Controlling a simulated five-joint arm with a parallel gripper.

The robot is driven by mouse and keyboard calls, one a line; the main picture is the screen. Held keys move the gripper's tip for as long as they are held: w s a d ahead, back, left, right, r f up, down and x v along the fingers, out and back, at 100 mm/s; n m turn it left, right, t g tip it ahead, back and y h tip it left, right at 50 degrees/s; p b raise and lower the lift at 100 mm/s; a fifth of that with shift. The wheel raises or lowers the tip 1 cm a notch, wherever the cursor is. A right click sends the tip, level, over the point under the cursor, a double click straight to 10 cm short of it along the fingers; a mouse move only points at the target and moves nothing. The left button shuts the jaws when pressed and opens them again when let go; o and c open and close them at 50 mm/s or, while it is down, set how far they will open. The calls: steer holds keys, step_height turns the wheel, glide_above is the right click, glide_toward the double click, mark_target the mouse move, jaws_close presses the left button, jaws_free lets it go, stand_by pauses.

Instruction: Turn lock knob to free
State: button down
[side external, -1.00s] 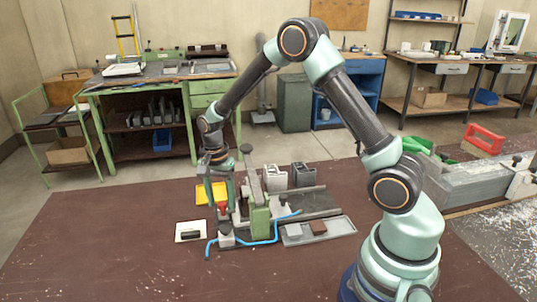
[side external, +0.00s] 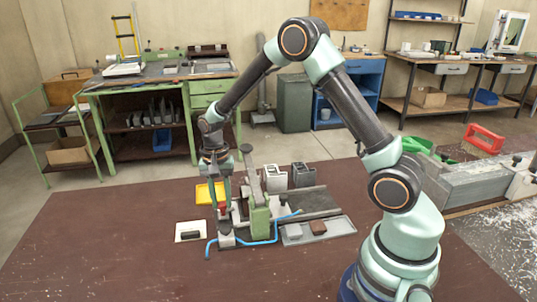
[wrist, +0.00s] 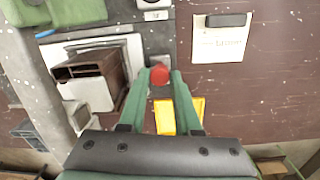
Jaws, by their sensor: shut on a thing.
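The red lock knob (wrist: 159,75) sits between my fingertips in the wrist view. My gripper (wrist: 160,77) is shut on it, with one green finger at each side. In the side external view my gripper (side external: 222,203) points down at the left end of the clamp, and a little of the red knob (side external: 222,208) shows there. The clamp has a green upright body (side external: 260,217) just right of the gripper. Any pointer or marking on the knob is too small to tell.
A white card with a dark piece (side external: 190,232) lies left of the clamp. A yellow tray (side external: 206,193) lies behind the gripper. A blue hose (side external: 262,241) curves around the clamp front. A grey tray (side external: 334,231) lies to the right. The front tabletop is clear.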

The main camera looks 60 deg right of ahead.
steer(key=n, duration=0.7)
steer(key=shift+a, duration=0.1)
steer(key=n, duration=0.4)
steer(key=shift+n+t, duration=0.3)
steer(key=shift+n, duration=1.5)
steer(key=shift+a, duration=0.1)
steer(key=c, duration=0.6)
jaws_free()
steer(key=shift+r, duration=0.15)
